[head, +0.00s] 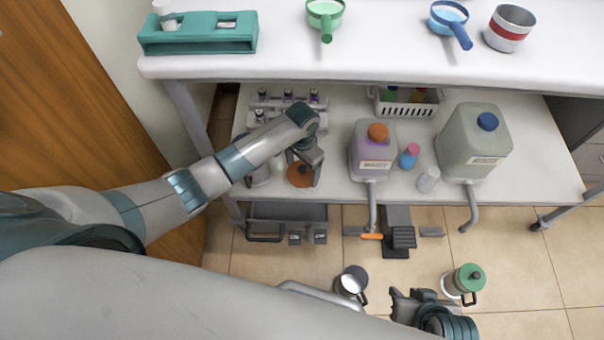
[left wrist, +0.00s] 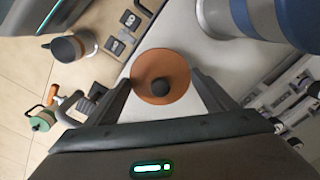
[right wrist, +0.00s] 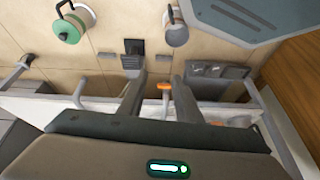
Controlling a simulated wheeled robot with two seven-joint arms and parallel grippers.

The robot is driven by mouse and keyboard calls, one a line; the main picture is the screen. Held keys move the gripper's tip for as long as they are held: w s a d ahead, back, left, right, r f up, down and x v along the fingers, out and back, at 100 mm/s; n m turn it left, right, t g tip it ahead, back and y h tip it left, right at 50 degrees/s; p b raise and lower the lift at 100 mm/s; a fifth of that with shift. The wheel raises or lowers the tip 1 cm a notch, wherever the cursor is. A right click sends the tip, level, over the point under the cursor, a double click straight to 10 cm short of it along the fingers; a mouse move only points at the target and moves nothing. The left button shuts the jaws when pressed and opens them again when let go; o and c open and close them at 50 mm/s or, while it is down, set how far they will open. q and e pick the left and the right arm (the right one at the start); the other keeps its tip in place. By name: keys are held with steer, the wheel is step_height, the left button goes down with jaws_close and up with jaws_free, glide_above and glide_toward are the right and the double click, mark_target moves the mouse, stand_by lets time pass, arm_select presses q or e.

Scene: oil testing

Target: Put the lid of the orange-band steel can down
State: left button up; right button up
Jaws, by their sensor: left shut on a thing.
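The lid (left wrist: 160,61) is an orange-brown disc with a black knob. In the left wrist view it sits between the fingers of my left gripper (left wrist: 162,80), which is shut on it. In the head view the lid (head: 299,177) is at the front left of the lower shelf (head: 335,180); I cannot tell whether it touches the surface. An open steel can (head: 351,281) stands on the floor, with a trace of orange band in the left wrist view (left wrist: 68,48). My right gripper (head: 415,298) is over the floor, its fingers apart and empty in the right wrist view (right wrist: 159,95).
A purple jug (head: 372,155) and a large grey jug (head: 474,145) stand right of the lid, with small bottles between. A rack of vials (head: 288,98) is behind it. A green-lidded can (head: 465,281) stands on the floor. The upper table (head: 370,60) overhangs the shelf.

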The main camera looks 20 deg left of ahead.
mark_target(302, 174)
arm_select(q)
steer(key=shift+f, duration=0.4)
step_height(302, 174, down, 2)
steer(key=shift+f+b, duration=0.1)
steer(key=shift+b, duration=0.3)
steer(key=shift+f, duration=0.35)
arm_select(e)
steer(key=shift+w+a+r+t+y, duration=0.1)
steer(key=shift+w+a+t+y, duration=0.3)
steer(key=shift+a, duration=0.3)
arm_select(q)
steer(key=shift+f, duration=0.1)
arm_select(e)
steer(key=shift+d, duration=0.1)
arm_select(q)
steer(key=o, duration=1)
steer(key=shift+o, duration=0.2)
